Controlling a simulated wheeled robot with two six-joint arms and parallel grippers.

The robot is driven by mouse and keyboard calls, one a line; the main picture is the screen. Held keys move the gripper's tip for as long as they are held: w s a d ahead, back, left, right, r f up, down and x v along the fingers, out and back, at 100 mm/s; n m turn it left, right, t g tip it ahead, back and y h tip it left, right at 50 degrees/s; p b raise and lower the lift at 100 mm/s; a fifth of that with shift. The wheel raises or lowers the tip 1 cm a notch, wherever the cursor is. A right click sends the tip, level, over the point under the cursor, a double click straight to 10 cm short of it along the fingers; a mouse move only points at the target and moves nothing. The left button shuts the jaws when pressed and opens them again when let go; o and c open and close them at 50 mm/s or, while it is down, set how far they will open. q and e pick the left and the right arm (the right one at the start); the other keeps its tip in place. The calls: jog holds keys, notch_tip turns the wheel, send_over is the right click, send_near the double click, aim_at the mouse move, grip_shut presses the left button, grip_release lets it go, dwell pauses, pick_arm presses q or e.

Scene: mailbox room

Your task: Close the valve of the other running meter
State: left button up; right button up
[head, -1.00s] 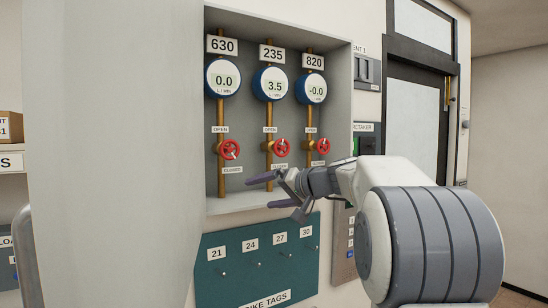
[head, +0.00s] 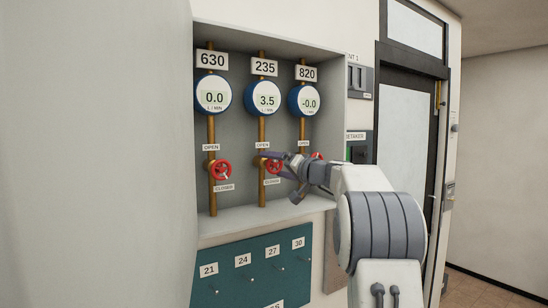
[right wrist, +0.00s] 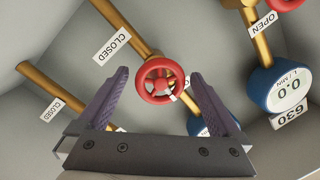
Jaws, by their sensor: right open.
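The meter labelled 235 (head: 266,97) reads 3.5. Meters 630 (head: 213,96) and 820 (head: 305,100) read 0.0 and -0.0. The red valve wheel under 235 (head: 273,167) is partly hidden by my right gripper (head: 283,174) in the head view. In the right wrist view this wheel (right wrist: 160,81) lies between the two spread fingers, with clear gaps on both sides. My right gripper is open and empty. My left gripper is not in view.
The meters sit in a recessed grey cabinet with a bottom ledge (head: 265,222). A large pale panel (head: 95,150) fills the left. Below is a teal board (head: 235,255) with numbered hooks. A dark-framed door (head: 405,125) stands at right.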

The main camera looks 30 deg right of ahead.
jog(key=shift+w+a, duration=0.1)
jog(key=shift+w, duration=0.25)
